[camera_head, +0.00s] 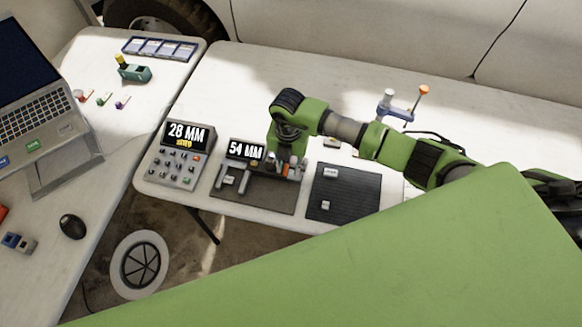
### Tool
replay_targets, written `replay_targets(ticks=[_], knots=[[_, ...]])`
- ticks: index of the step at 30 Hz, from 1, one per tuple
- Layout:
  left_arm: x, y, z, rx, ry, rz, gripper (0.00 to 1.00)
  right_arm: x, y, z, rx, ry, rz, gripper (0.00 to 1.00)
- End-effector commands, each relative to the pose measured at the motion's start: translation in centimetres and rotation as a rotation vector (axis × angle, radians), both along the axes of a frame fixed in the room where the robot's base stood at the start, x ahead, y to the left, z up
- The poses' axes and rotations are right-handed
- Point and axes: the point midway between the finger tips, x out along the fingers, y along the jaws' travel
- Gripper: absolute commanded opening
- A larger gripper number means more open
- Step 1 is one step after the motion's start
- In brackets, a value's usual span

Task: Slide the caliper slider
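The caliper (233,177) lies on a dark mat (273,202) on the white table, with its grey jaws toward the front left. A display (247,149) reading "54 MM" stands behind it. My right gripper (284,165) points down at the right end of the caliper, by small orange and grey parts. The gripper and arm hide part of the caliper there. The fingers are too small and covered to tell whether they are open or touch the slider. My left gripper is not in view.
A keypad box (178,153) reading "28 MM" stands left of the mat. A black mat (345,192) with small labelled pieces lies to the right. A blue stand (395,106) with an orange-tipped rod is behind my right arm. A laptop (40,105) and mouse (72,226) are at left.

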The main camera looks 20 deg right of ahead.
Motion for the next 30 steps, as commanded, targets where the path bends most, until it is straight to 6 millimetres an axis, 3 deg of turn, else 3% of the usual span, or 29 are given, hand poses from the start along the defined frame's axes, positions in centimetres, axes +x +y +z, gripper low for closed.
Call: replay_targets(ticks=[2, 5, 14, 17, 23, 30], knots=[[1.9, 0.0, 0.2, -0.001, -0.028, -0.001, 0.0, 0.0, -0.1, 0.0, -0.002, 0.001, -0.001, 0.26], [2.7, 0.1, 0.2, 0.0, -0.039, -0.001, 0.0, -0.1, -0.2, -0.1, -0.004, 0.003, -0.001, 0.26], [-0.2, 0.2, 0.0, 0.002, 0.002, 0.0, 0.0, -0.1, -0.2, -0.1, -0.005, 0.002, -0.002, 0.26], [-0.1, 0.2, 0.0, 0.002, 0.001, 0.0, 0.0, 0.0, -0.2, 0.2, -0.004, 0.001, -0.001, 0.26], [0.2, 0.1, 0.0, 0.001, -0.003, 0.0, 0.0, 0.1, -0.3, 2.9, -0.004, -0.002, -0.001, 0.26], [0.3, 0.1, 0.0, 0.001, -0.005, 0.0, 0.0, 0.1, -0.3, 8.1, -0.003, -0.003, 0.0, 0.26]])
